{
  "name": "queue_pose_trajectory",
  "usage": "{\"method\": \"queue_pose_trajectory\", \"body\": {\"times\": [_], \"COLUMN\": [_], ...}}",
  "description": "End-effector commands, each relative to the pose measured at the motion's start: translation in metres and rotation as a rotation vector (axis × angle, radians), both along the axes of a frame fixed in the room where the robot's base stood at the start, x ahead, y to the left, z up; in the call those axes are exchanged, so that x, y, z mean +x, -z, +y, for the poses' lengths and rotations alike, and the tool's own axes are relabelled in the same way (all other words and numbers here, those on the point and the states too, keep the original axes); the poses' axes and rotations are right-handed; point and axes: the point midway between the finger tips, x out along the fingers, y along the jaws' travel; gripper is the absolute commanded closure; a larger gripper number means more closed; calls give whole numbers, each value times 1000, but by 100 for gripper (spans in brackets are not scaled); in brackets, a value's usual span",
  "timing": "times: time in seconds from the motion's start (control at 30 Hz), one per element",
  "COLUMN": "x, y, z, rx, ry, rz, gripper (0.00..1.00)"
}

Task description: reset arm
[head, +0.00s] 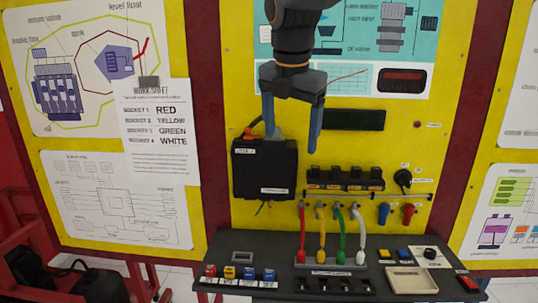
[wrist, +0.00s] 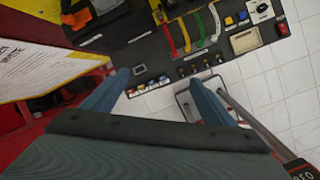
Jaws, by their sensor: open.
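My gripper (head: 291,118) hangs down from the top in the head view, in front of the yellow panel and above the black box (head: 265,168). Its two blue fingers are apart with nothing between them. In the wrist view my gripper (wrist: 155,95) is also open, with the dark shelf (wrist: 110,48) beyond its fingers. The left finger overlaps the top of the black box in the head view. I cannot tell whether they touch.
Red, yellow, green and white cables (head: 321,233) stand on the shelf below. Small colored blocks (head: 240,273) sit at its front left. A beige tray (head: 411,280) is at right. A worksheet (head: 158,130) hangs on the left panel. White floor tiles (wrist: 285,75) lie beyond the shelf.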

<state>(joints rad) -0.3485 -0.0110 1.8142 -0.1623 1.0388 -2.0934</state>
Motion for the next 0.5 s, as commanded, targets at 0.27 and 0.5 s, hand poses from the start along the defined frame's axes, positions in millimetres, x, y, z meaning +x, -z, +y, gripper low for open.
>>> {"method": "queue_pose_trajectory", "body": {"times": [0.27,0.5], "x": [-14,-48], "y": [113,215], "z": [-45,-87], "rx": [186,355], "ry": [594,1238], "rz": [49,80], "gripper": [21,21]}}
